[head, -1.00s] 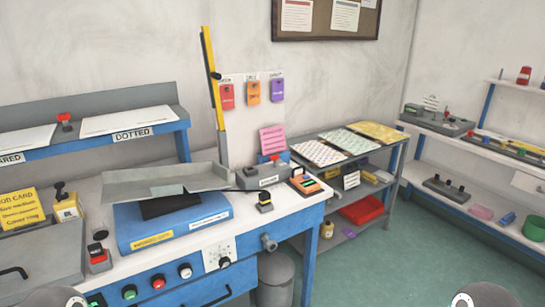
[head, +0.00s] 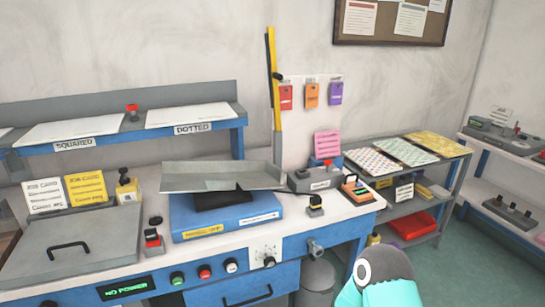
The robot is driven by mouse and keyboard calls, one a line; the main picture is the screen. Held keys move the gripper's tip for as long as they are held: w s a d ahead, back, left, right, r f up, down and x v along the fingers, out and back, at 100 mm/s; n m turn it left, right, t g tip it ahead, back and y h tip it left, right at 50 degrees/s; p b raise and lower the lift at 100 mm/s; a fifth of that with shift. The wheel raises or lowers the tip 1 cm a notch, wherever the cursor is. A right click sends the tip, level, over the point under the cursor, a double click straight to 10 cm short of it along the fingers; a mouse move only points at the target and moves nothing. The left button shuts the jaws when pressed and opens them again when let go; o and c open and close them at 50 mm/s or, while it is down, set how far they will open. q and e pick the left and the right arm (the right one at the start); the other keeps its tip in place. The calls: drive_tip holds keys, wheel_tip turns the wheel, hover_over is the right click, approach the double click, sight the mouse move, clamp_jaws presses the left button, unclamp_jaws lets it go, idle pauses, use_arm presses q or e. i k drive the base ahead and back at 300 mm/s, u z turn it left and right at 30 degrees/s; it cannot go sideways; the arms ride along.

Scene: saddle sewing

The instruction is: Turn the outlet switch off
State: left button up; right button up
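I cannot tell for sure which part is the outlet switch. The blue workbench (head: 345,226) has a front panel with a green-lit display reading "NO POWER" (head: 127,288). Right of it are a green button (head: 177,279), a red button (head: 204,272) and a white button (head: 231,265). Further right is a white dial plate (head: 262,252) with a dark knob (head: 269,262) at its lower edge. A grey round fitting (head: 316,247) sticks out at the bench's right end. A rounded teal and grey part of my arm shows at the bottom right; neither gripper is in view.
A grey tray (head: 215,178) sits over a blue machine base (head: 225,222) on the bench. A grey lidded box (head: 75,245) stands at the left. A grey bin (head: 317,278) stands on the floor by the bench. Shelves with patterned sheets (head: 405,152) stand to the right.

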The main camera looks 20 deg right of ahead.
sight(327, 162)
drive_tip(key=u, duration=0.2)
drive_tip(key=i, duration=0.25)
drive_tip(key=u, duration=2)
drive_tip(key=k, duration=2)
drive_tip(key=z, duration=1.7)
drive_tip(key=i, duration=1)
drive_tip(key=z, duration=0.15)
